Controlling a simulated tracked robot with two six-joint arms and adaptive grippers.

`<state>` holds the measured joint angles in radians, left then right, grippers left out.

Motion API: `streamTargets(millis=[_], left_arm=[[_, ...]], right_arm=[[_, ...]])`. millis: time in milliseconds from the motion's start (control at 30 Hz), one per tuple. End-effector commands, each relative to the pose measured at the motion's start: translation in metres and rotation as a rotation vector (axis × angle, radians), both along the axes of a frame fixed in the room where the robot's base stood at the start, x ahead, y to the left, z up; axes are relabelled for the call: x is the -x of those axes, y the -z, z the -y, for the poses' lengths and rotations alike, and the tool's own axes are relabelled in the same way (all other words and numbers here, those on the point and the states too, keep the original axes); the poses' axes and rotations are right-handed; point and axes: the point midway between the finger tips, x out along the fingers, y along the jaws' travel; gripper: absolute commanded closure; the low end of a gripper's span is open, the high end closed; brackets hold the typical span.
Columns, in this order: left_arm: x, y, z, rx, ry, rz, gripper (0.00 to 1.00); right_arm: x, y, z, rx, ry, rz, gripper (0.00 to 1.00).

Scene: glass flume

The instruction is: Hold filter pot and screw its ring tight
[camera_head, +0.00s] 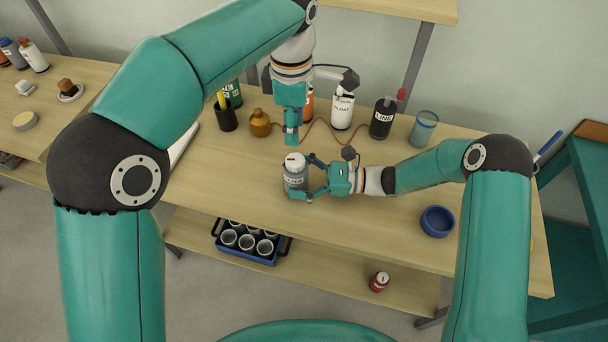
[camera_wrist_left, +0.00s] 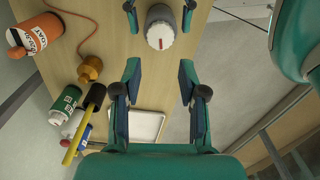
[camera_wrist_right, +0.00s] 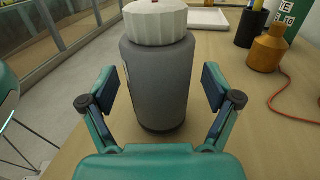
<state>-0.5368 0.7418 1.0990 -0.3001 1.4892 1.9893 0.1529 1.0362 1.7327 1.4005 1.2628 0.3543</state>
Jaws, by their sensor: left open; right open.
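The filter pot (camera_head: 295,179) stands upright on the wooden bench, a grey body with a white ring (camera_head: 295,160) on top. The ring carries a red mark, seen from above in the left wrist view (camera_wrist_left: 160,30). My right gripper (camera_head: 304,178) is open, its fingers on either side of the grey body; in the right wrist view the pot (camera_wrist_right: 157,85) stands between and beyond the fingertips. Whether they touch it I cannot tell. My left gripper (camera_head: 291,142) is open, pointing down above and behind the pot, apart from the ring.
Behind stand an amber bottle (camera_head: 260,123), a dark pen cup (camera_head: 227,118), a white bottle (camera_head: 343,109), a black bottle (camera_head: 382,120) and a blue-rimmed glass (camera_head: 424,127). A blue bowl (camera_head: 437,221) sits at right. A cable crosses the back. The bench front is mostly clear.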

Motion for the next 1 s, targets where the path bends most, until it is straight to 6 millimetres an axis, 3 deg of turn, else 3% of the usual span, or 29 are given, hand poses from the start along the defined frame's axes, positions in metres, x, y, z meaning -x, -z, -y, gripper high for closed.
streamTargets(millis=[133, 533, 667, 800, 1000], left_arm=[[0.000, 0.000, 0.000, 0.000, 0.000, 0.000, 0.58], [0.000, 0.000, 0.000, 0.000, 0.000, 0.000, 0.58], [0.000, 0.006, 0.000, -0.001, 0.024, -0.001, 0.42], [0.000, 0.025, -0.001, -0.001, 0.117, -0.003, 0.42], [-0.001, 0.034, 0.000, -0.001, 0.144, 0.000, 0.42]], right_arm=[[0.000, 0.000, 0.000, 0.000, 0.000, 0.000, 0.13], [0.000, 0.000, 0.000, 0.000, 0.000, 0.001, 0.80], [0.000, 0.000, 0.001, 0.000, 0.000, 0.000, 0.82], [0.000, 0.000, 0.001, 0.000, 0.000, 0.000, 0.82], [0.000, 0.000, 0.001, 0.000, 0.000, 0.000, 0.82]])
